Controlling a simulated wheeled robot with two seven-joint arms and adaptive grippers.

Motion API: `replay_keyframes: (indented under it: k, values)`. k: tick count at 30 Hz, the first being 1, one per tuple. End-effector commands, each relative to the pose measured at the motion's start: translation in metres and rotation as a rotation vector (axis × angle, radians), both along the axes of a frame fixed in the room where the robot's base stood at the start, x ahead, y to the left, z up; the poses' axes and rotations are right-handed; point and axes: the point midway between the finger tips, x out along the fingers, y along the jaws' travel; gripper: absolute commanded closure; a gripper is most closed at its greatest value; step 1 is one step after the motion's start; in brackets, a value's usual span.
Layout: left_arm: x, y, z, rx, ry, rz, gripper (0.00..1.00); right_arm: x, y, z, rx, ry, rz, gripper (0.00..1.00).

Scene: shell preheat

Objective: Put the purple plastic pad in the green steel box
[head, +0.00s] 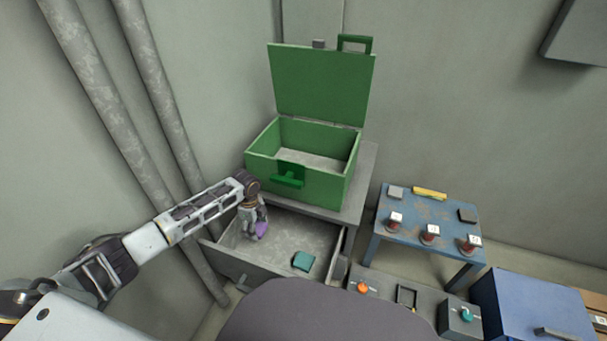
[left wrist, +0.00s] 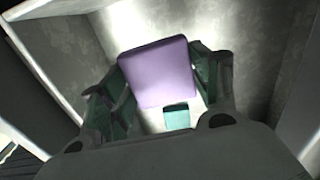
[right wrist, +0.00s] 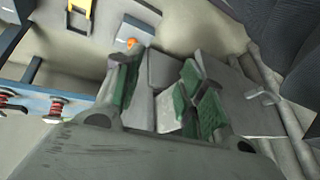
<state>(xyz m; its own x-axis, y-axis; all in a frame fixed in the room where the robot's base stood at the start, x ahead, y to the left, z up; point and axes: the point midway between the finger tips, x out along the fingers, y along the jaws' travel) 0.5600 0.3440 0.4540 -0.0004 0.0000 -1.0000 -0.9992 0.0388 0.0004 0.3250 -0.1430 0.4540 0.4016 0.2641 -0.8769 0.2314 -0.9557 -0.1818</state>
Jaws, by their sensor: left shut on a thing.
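The purple plastic pad (head: 262,229) is between the fingers of my left gripper (head: 253,222), which is shut on it inside or just above the open drawer. In the left wrist view the purple pad (left wrist: 158,72) sits between both fingers of the left gripper (left wrist: 168,85). The green steel box (head: 340,187) stands on the grey cabinet behind the drawer, lid raised, its visible inside empty. My right gripper (right wrist: 160,90) shows only in its own wrist view, with its fingers apart and no held thing visible.
The open grey drawer (head: 290,232) also holds a teal pad (head: 304,261). A blue table (head: 408,222) with several small items stands at right. Boxes with knobs (head: 363,289) and a blue cabinet (head: 535,300) are at lower right. Pipes (head: 100,90) run along the left wall.

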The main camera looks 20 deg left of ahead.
Motion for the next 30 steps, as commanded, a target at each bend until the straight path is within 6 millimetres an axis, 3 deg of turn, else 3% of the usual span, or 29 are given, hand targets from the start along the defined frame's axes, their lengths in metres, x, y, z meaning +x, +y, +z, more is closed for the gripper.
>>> replay_keyframes:
  k: [30]
  values:
    - [0.000, 0.000, 0.063, 0.000, -0.001, 0.000, 0.65, -0.011, -0.026, 0.026, -0.134, 0.165, 0.018, 0.60]
